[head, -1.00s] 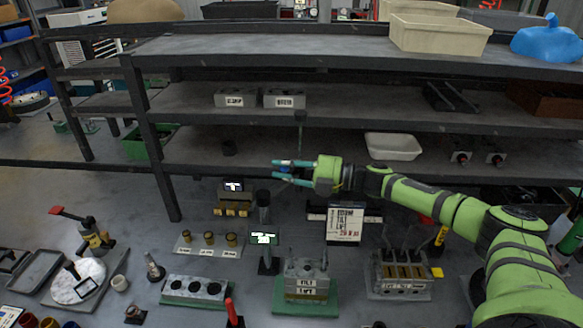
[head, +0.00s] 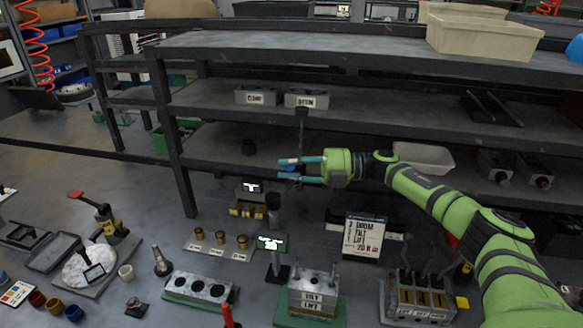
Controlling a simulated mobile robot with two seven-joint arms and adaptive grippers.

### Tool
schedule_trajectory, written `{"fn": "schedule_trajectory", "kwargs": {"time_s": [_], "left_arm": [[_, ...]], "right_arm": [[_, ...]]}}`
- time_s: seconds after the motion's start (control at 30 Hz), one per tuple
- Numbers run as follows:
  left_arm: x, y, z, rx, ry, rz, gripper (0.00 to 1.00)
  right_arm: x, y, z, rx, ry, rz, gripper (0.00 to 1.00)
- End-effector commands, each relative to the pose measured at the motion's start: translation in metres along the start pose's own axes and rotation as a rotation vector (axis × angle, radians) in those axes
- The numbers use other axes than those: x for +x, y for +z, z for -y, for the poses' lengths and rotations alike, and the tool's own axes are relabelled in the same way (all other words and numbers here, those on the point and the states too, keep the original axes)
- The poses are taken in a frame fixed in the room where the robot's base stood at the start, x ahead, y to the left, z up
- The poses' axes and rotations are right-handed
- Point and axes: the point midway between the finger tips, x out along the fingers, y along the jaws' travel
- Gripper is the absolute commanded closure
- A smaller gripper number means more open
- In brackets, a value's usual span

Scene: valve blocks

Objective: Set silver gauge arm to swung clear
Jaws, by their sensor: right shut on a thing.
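My right gripper (head: 300,170) reaches in from the right, in front of the lower shelf. Its two teal fingers point left and close around a thin upright rod (head: 301,131) with a dark square head. The rod's lower end is unclear behind the fingers. I cannot tell surely whether this rod is the silver gauge arm. A silver block (head: 312,300) marked TILT and LIFT stands on a green base on the floor, below the gripper. My left gripper is out of view.
Shelving (head: 350,62) stands behind the gripper. A red-handled device (head: 100,215) is at left.

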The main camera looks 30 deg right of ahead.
Motion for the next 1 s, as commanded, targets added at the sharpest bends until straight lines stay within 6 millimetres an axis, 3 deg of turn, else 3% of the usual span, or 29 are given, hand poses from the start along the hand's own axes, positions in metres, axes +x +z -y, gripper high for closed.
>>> {"fn": "schedule_trajectory", "kwargs": {"time_s": [0.17,0.2,0.23,0.67,1.0], "left_arm": [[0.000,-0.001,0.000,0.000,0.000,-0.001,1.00],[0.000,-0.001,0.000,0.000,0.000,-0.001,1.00],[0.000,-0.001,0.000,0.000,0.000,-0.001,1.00],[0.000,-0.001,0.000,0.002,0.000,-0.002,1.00],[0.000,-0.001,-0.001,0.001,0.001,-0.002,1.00]], "right_arm": [[0.000,-0.001,-0.006,-0.008,0.011,0.001,1.00],[0.000,-0.001,-0.006,-0.008,0.011,0.001,0.65],[0.000,-0.001,-0.005,-0.007,0.011,0.001,0.53],[0.001,-0.004,-0.008,-0.005,0.005,-0.001,0.53],[0.001,-0.039,-0.061,-0.010,0.009,-0.002,0.53]]}}
